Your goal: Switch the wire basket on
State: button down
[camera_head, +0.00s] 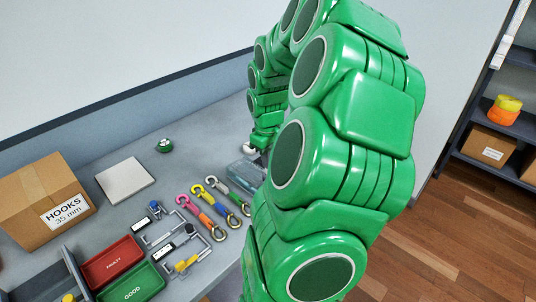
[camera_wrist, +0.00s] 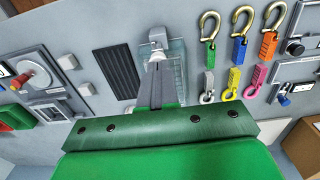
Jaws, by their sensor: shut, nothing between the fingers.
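I cannot pick out a wire basket in either view. My gripper (camera_wrist: 158,72) is shut and empty in the wrist view, with its dark fingers together. The fingers reach over a clear, bluish box (camera_wrist: 174,78) on the grey bench. A pale rounded fitting (camera_wrist: 157,38) is just beyond the fingertips; I cannot tell whether they touch it. In the head view my green arm hides the gripper's fingers and part of the clear box (camera_head: 243,172). A panel with a red knob (camera_wrist: 39,77) is at the left of the wrist view.
A dark ribbed plate (camera_wrist: 116,70) lies beside the clear box. Several coloured straps with hooks (camera_head: 212,208) lie near it. Metal fixtures (camera_head: 188,262), a red tray (camera_head: 112,255), a green tray (camera_head: 136,281) and a hooks carton (camera_head: 38,200) fill the bench's left. A white pad (camera_head: 125,180) lies behind.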

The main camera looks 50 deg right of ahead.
jog(key=shift+f, duration=0.15)
jog(key=shift+f, duration=2.15)
jog(key=shift+r, duration=0.1)
notch_tip(320, 180, up, 14)
jog(key=shift+r, duration=0.1)
jog(key=shift+a, duration=0.1)
